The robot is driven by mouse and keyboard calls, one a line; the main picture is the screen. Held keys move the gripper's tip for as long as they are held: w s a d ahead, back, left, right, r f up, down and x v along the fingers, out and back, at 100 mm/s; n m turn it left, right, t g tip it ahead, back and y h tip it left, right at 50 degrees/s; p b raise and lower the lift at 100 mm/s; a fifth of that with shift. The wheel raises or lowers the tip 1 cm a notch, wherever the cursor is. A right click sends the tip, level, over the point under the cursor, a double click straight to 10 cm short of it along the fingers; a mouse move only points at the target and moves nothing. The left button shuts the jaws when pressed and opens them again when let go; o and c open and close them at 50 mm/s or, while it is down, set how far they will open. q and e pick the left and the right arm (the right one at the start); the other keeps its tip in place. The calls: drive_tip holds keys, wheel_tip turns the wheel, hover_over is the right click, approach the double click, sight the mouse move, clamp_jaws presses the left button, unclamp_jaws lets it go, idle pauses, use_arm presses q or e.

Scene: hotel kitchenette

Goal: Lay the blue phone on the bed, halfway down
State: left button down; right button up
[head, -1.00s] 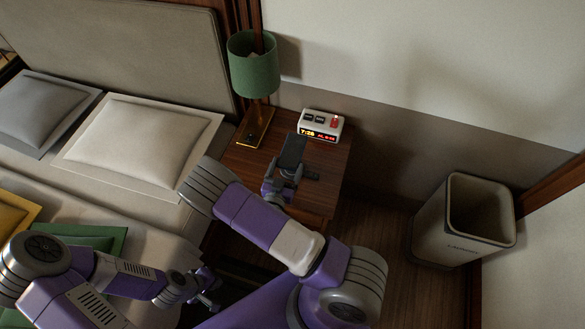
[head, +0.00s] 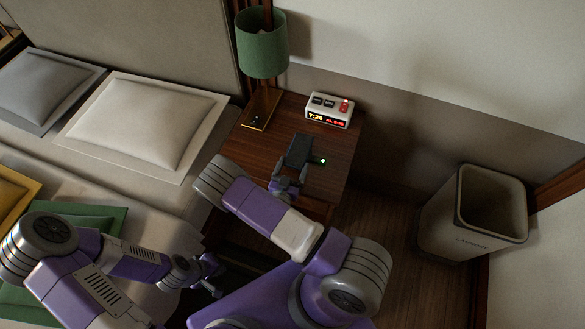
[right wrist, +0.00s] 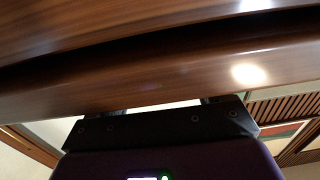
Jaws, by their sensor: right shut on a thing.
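The phone (head: 299,149) looks like a dark flat slab, its blue hardly showing. It is over the wooden nightstand (head: 335,150), tilted up in the head view. My right gripper (head: 288,178) is shut on its near end. I cannot tell whether the phone clears the stand's top. In the right wrist view, the gripper's dark palm (right wrist: 160,129) shows below wood, and the phone cannot be made out. My left gripper (head: 213,275) is empty and looks open, low beside the bed (head: 155,245).
A small dark device with a green light (head: 322,161) lies right of the phone. A clock (head: 329,110) and a green lamp (head: 262,45) stand behind. Pillows (head: 145,122) cover the bed's head end. A bin (head: 473,212) stands at right.

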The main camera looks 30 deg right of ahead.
drive_tip(key=shift+r, duration=0.15)
drive_tip(key=shift+f, duration=0.2)
drive_tip(key=o, duration=1.2)
